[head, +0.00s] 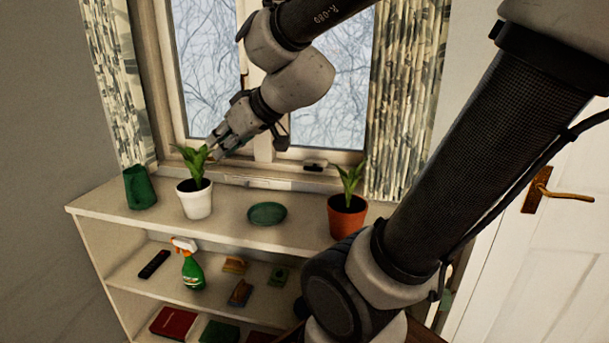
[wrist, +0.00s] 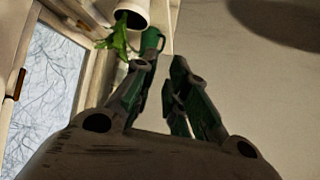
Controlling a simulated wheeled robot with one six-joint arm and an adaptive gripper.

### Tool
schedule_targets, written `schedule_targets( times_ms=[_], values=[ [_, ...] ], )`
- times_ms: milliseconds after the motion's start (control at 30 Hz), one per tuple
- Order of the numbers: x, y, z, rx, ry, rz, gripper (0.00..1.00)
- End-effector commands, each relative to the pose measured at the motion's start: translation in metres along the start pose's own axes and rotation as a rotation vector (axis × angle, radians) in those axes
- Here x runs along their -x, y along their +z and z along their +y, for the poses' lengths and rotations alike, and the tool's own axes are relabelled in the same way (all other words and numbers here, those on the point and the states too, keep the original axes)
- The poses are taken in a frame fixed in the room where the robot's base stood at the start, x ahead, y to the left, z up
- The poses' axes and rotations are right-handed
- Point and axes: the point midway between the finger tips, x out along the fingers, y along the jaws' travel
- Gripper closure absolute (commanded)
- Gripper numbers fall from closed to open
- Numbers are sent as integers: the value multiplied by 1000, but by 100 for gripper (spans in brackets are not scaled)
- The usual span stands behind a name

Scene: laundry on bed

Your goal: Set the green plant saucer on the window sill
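The green saucer (head: 267,213) lies flat on the top of the white shelf unit, between a white pot and a terracotta pot. The window sill (head: 285,174) runs behind the shelf top, under the window. My gripper (head: 216,147) is above the back of the shelf, close to the leaves of the plant in the white pot, up and to the left of the saucer. In the wrist view my gripper (wrist: 164,58) has its fingertips a little apart, with nothing clearly held between them. I cannot make out the saucer in the wrist view.
The white pot with a plant (head: 196,200) and a green cup (head: 140,187) stand left of the saucer. The terracotta pot with a plant (head: 346,216) stands right. A small dark item (head: 315,165) is at the sill. A spray bottle (head: 190,265) stands on the lower shelf.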

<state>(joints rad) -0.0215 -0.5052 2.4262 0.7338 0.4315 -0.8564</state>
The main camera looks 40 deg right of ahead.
Motion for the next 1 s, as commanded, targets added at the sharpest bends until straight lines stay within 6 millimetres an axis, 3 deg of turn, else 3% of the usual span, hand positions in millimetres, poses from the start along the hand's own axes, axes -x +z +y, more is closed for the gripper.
schedule_targets(
  times_ms=[100,200,300,467,1000],
  values=[
    [50,65,-2,-85,4,-229,85],
    [87,108,11,-165,96,-390,85],
    [112,133,24,-225,189,-483,85],
    [126,145,32,-260,250,-529,85],
    [117,140,34,-260,247,-536,85]
  ],
)
